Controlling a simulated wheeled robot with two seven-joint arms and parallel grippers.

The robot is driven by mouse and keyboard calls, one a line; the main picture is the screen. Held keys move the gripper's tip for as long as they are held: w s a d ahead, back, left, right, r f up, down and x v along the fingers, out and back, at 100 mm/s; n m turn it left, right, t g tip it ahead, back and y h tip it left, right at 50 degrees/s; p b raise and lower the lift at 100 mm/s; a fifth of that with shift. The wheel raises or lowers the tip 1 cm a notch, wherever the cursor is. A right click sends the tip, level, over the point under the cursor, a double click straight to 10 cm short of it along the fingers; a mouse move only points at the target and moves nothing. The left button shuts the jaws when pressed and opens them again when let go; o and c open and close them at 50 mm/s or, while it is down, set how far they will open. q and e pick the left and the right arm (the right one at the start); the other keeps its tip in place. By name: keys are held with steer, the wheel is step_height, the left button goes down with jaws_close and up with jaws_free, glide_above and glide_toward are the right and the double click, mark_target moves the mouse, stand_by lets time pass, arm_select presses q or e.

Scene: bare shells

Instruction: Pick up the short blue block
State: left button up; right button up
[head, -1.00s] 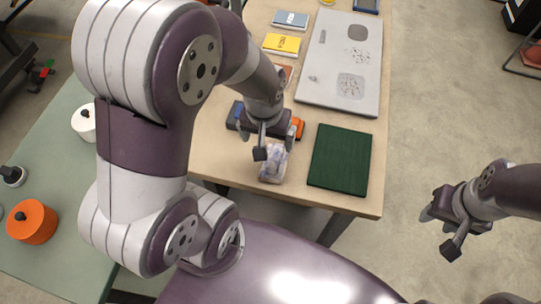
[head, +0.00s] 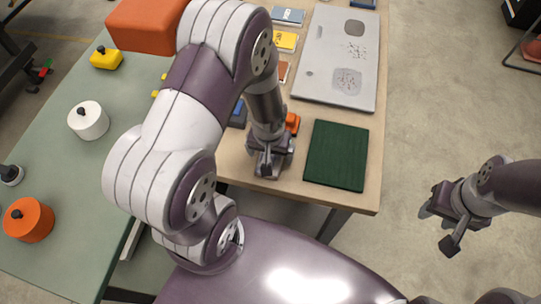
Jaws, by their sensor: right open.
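I cannot clearly make out a short blue block. A dark blue item (head: 238,114) on the wooden table is partly hidden by my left arm, and I cannot tell if it is the block. My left gripper (head: 268,166) points down close over the near edge of that table, left of the green mat. Its jaws and what lies under them are hard to see. My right gripper (head: 440,228) is open and empty over the floor at the right.
The wooden table (head: 366,193) also holds a dark green ribbed mat (head: 337,155), a grey panel (head: 338,58) and a yellow box (head: 286,41). The green table (head: 65,150) at left holds a white pot (head: 88,121), an orange pot (head: 29,219) and an orange block (head: 146,25).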

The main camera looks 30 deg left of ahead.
arm_select(q)
steer(key=shift+f, duration=0.25)
stand_by(0.4)
steer(key=c, duration=1.3)
steer(key=shift+o, duration=0.2)
steer(key=shift+r, duration=0.3)
steer(key=shift+w+r, duration=0.1)
steer(key=shift+r, duration=0.2)
steer(key=r, duration=0.2)
steer(key=d+r, duration=0.1)
steer(key=r, duration=0.1)
steer(key=shift+w, duration=0.15)
steer(key=w+d+r+b, duration=0.1)
steer(key=w+d+r, duration=0.2)
steer(key=d+r, duration=0.3)
steer(key=d, duration=0.4)
steer(key=shift+r, duration=0.2)
steer(key=shift+w+d, duration=0.1)
